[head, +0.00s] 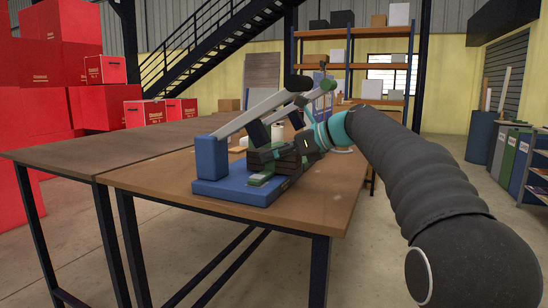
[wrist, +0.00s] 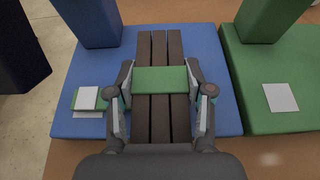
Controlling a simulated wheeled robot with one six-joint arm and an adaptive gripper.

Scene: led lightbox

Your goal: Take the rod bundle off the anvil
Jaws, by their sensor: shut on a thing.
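The rod bundle (wrist: 159,46) shows in the wrist view as dark brown rods side by side, with a green band (wrist: 160,79) across them. My gripper (wrist: 160,82) is shut on the bundle, one finger on each side at the band. The bundle is over the blue base plate (wrist: 70,122); whether it touches anything below is hidden. No separate anvil shows clearly under it. In the head view my gripper (head: 298,152) is low over the blue base (head: 213,190), and the bundle is hard to tell from the dark gripper parts.
A blue post (head: 211,157) and a grey lever (head: 252,113) stand close by. A green base (wrist: 251,112) with a green post (wrist: 268,18) is at right in the wrist view. A small green pad (wrist: 75,98) lies at left. The wooden table's (head: 150,180) front is clear.

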